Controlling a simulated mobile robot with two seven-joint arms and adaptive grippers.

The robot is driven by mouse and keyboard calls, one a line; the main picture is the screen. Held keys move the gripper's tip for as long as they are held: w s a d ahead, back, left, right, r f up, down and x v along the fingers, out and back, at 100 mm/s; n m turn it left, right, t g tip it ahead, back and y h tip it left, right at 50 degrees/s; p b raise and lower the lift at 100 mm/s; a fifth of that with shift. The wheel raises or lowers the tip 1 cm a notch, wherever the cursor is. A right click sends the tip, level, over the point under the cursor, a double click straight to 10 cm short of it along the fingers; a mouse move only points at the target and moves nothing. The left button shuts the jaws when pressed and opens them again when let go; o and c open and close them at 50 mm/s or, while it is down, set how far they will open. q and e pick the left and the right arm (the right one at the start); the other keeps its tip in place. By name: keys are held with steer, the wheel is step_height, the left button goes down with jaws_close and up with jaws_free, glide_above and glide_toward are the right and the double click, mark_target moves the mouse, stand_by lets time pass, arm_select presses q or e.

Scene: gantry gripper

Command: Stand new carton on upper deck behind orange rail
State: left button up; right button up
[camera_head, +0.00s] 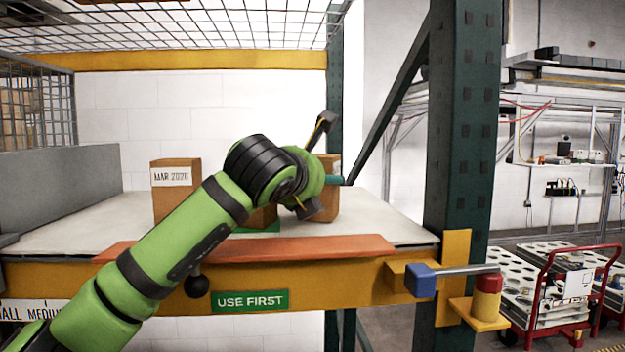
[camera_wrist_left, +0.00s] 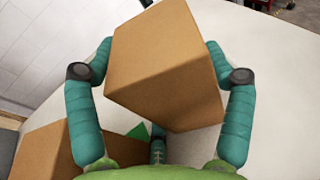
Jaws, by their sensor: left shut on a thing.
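My left gripper (camera_head: 322,165) is shut on a plain brown carton (camera_head: 331,197), over the right part of the pale upper deck (camera_head: 382,222). In the left wrist view its teal fingers (camera_wrist_left: 160,55) clasp two sides of the carton (camera_wrist_left: 165,70). I cannot tell whether its base touches the deck. The orange rail (camera_head: 300,249) runs along the deck's front edge, and the carton is behind it. A carton labelled MAR 2028 (camera_head: 174,192) stands at left. Another carton (camera_head: 262,217) is mostly hidden behind my arm. One carton (camera_wrist_left: 45,150) shows lower left in the wrist view.
A green USE FIRST label (camera_head: 250,300) is on the yellow beam below the rail. A dark green post (camera_head: 462,120) and a blue-ended bar (camera_head: 421,280) stand at right. A grey panel (camera_head: 60,185) bounds the left. Wire mesh (camera_head: 200,22) hangs above.

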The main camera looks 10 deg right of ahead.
arm_select(q)
steer(key=o, duration=1.3)
steer(key=shift+f, duration=0.1)
arm_select(e)
steer(key=shift+w+a+f, duration=0.1)
steer(key=shift+w, duration=0.15)
steer(key=shift+a, duration=0.15)
arm_select(q)
steer(key=shift+r+p, duration=0.25)
steer(key=shift+p, duration=0.05)
steer(key=s+b, duration=0.1)
steer(key=b, duration=0.1)
steer(key=s+a+b, duration=0.1)
steer(key=s+b, duration=0.1)
steer(key=shift+s+a+f, duration=0.1)
steer(key=shift+a, duration=0.1)
steer(key=b+v, duration=0.1)
steer(key=v, duration=0.1)
steer(key=b+v, duration=0.2)
steer(key=v, duration=0.1)
steer(key=b+v, duration=0.2)
steer(key=shift+s+a+r, duration=0.1)
steer(key=shift+s+r, duration=0.2)
steer(key=shift+r, duration=0.05)
steer(key=shift+s+a+r, duration=0.15)
steer(key=shift+s+r, duration=0.05)
steer(key=shift+s, duration=0.2)
arm_select(e)
step_height(320, 180, down, 9)
steer(key=shift+r, duration=0.2)
